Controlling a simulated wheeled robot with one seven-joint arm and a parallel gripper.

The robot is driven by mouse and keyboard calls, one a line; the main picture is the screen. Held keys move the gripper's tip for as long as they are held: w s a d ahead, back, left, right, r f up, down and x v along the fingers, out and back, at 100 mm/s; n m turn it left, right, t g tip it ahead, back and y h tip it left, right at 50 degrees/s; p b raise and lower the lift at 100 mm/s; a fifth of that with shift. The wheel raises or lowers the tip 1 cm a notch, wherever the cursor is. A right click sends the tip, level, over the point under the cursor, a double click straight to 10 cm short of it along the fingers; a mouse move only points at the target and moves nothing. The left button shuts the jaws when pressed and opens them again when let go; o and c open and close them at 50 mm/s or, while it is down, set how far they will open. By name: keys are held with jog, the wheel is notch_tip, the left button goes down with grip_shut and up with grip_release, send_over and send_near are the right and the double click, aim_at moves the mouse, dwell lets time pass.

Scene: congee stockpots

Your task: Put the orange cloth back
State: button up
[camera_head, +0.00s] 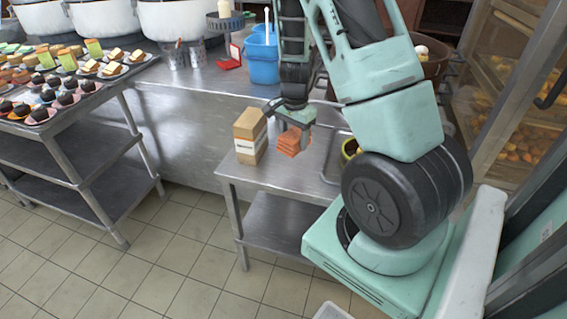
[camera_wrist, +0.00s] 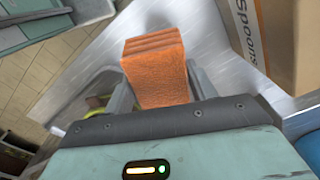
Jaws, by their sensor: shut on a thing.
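The orange cloth (camera_head: 291,142) is a folded stack with several layers. In the wrist view the cloth (camera_wrist: 155,70) sits between the two fingers. My gripper (camera_head: 293,122) is shut on it and points down over the steel table (camera_head: 240,178). In the wrist view my gripper (camera_wrist: 155,90) has one finger on each side of the cloth. I cannot tell whether the cloth touches the tabletop.
A cardboard box (camera_head: 250,137), marked "Spoons" in the wrist view (camera_wrist: 270,35), stands just left of the cloth. A blue bucket (camera_head: 262,60) and a red case (camera_head: 231,60) are behind. A cart (camera_head: 75,165) of desserts is at left. Tabletop before the box is bare.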

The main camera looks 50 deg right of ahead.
aim_at(293, 171)
notch_tip(293, 171, down, 10)
jog(key=shift+r+b, duration=0.2)
jog(key=shift+b, duration=0.35)
jog(key=shift+c, duration=0.5)
jog(key=o, duration=1)
